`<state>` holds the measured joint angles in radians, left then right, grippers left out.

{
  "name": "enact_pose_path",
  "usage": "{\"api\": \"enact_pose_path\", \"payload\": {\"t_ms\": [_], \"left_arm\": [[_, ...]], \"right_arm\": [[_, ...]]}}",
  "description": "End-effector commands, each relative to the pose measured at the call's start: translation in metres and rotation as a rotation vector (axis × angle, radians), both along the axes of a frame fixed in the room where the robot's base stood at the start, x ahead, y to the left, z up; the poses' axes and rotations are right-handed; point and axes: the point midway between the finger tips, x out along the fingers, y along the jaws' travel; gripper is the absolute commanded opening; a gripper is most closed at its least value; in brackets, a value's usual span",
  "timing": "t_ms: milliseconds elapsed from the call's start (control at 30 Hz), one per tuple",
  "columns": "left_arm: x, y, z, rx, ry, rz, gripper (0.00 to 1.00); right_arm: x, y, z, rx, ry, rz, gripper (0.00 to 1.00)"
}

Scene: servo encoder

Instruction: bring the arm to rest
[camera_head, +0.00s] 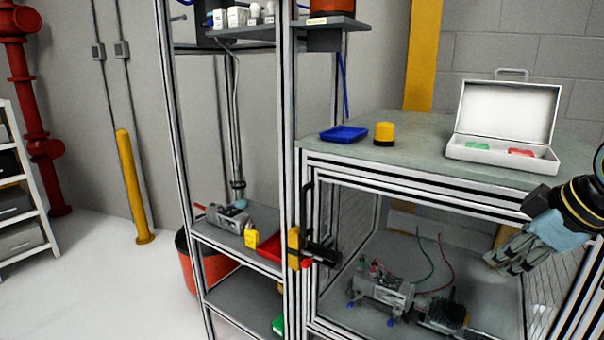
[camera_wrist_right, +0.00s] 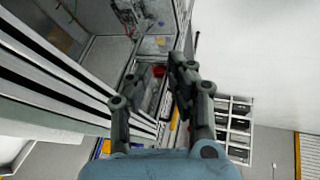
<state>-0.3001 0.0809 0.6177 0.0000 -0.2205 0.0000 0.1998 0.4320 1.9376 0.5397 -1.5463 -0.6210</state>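My right arm comes in from the right edge in the head view. Its gripper (camera_head: 512,252) hangs in front of the right side of the workbench frame, below the bench top. In the right wrist view the two dark fingers of this gripper (camera_wrist_right: 155,80) stand apart with a clear gap between them. Nothing is held between them. My left arm and gripper are in neither view.
The bench top (camera_head: 420,153) carries a blue tray (camera_head: 343,133), a yellow-black cylinder (camera_head: 384,133) and an open white case (camera_head: 507,110). The enclosure below holds a grey device (camera_head: 382,291) with wires. A shelf rack (camera_head: 290,120) stands left; the floor further left (camera_head: 90,280) is free.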

Motion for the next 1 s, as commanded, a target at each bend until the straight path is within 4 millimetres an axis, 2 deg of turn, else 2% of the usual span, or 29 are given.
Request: {"api": "enact_pose_path", "payload": {"t_ms": [33,100,200,433,700,800,1000], "left_arm": [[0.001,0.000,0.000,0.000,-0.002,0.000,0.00],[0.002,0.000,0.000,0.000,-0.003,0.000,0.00],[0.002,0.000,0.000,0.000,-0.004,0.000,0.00],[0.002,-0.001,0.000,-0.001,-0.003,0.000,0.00],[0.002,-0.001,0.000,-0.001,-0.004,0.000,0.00],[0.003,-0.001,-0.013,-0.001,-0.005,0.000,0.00],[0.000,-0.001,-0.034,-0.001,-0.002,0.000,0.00]], "right_arm": [[-0.034,0.016,-0.028,0.017,0.045,-0.052,0.19],[-0.075,0.029,-0.053,0.037,0.087,-0.146,0.19],[-0.123,0.040,-0.073,0.057,0.130,-0.266,0.19],[-0.204,0.051,-0.089,0.086,0.192,-0.487,0.19],[-0.277,0.051,-0.086,0.099,0.234,-0.714,0.19],[-0.266,0.048,-0.125,0.094,0.240,-0.711,0.19],[-0.258,0.043,-0.195,0.088,0.260,-0.715,0.19]]}}
